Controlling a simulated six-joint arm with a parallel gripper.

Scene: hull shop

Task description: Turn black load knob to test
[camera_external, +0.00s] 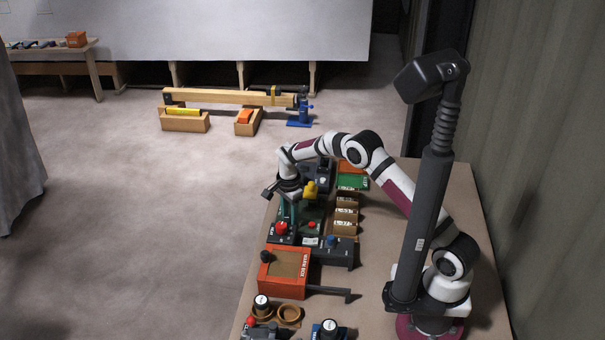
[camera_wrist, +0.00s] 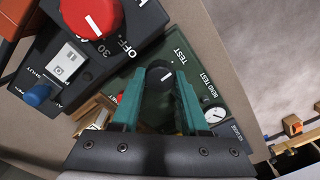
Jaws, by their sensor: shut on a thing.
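The black load knob (camera_wrist: 157,80) sits on the green bend test panel (camera_wrist: 150,105) in the wrist view. A short white mark on its top slants to the upper right. The word TEST is printed on the panel just above and right of it. My gripper (camera_wrist: 160,88) has its teal fingers on either side of the knob, shut on it. In the external view my gripper (camera_external: 289,203) points down over the green bench unit, and the knob is hidden there. A round white gauge (camera_wrist: 214,114) is right of the fingers.
Small wooden bins (camera_external: 345,215) are to the right. Jars (camera_external: 262,306) stand near the front edge.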

